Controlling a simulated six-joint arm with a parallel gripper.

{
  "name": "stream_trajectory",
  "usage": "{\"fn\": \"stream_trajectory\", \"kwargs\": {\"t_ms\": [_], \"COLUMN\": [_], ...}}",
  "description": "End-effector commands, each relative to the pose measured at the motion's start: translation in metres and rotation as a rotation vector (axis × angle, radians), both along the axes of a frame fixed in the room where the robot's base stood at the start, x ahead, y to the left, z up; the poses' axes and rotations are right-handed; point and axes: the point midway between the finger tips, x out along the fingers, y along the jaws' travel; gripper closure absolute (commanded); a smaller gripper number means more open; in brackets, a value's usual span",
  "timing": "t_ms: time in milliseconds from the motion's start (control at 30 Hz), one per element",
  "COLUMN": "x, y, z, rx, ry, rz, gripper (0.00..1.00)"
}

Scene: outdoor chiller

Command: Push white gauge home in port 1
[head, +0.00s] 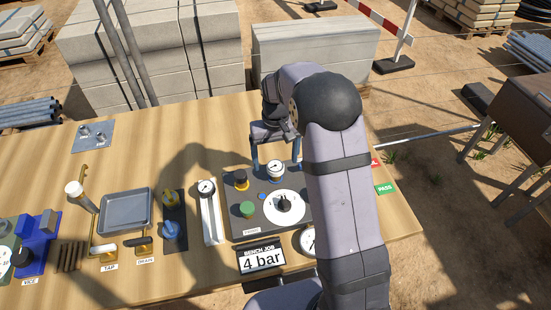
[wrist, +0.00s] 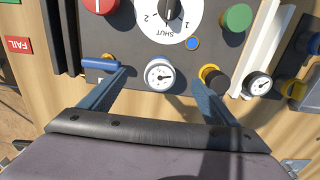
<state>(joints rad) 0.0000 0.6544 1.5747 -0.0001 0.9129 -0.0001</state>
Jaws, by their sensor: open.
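The white gauge (head: 275,168) is a small round dial standing face up at the back edge of the dark panel (head: 235,216). It also shows in the wrist view (wrist: 160,74). My gripper (head: 274,158) is open over the back of the panel. In the wrist view its blue-grey fingers (wrist: 164,80) lie on either side of the gauge, with gaps to both. The port under the gauge is hidden by the dial, so I cannot tell how deep it sits. The selector dial (head: 285,205) reads 1, 2 and SHUT in the wrist view.
A black cap with a yellow ring (wrist: 211,76) is close to the right finger, and a blue handle (wrist: 100,63) to the left one. A second gauge (head: 206,187) sits on a white strip. A green knob (head: 247,209) and a "4 bar" sign (head: 261,257) stand nearer.

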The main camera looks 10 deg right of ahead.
Motion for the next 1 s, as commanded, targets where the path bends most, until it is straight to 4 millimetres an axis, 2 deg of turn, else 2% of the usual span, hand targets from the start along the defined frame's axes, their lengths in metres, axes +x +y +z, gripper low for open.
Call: {"fn": "stream_trajectory", "kwargs": {"t_ms": [33, 367, 833, 1000], "x": [0.000, 0.000, 0.000, 0.001], "y": [0.000, 0.000, 0.000, 0.000], "z": [0.011, 0.044, 0.046, 0.056], "rx": [0.000, 0.000, 0.000, 0.000], "ry": [-0.001, -0.001, -0.001, -0.004], "rz": [0.000, 0.000, 0.000, 0.000], "gripper": [0.17, 0.17, 0.17, 0.17]}}
